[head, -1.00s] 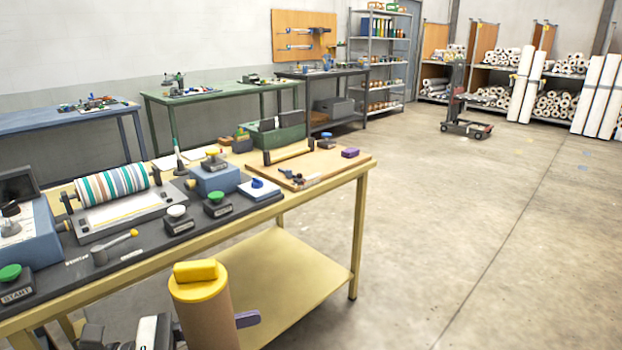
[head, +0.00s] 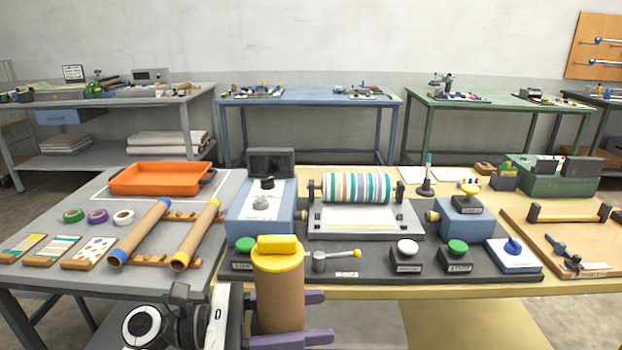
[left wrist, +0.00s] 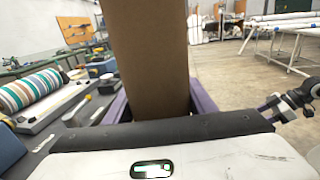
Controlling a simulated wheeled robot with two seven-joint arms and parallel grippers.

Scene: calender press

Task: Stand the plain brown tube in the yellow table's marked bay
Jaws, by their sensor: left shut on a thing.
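The plain brown tube (head: 279,300) stands upright in my left gripper (head: 290,318), with a yellow cap on top. The purple fingers are shut on it in front of the yellow table (head: 380,291). I cannot make out a marked bay on the yellow table.
The yellow table carries a press with a striped roller (head: 356,188), green and white buttons and a wooden board (head: 560,236). A grey table (head: 60,262) at the left holds an orange tray (head: 160,179), two tubes on cradles, tape rolls and sample cards.

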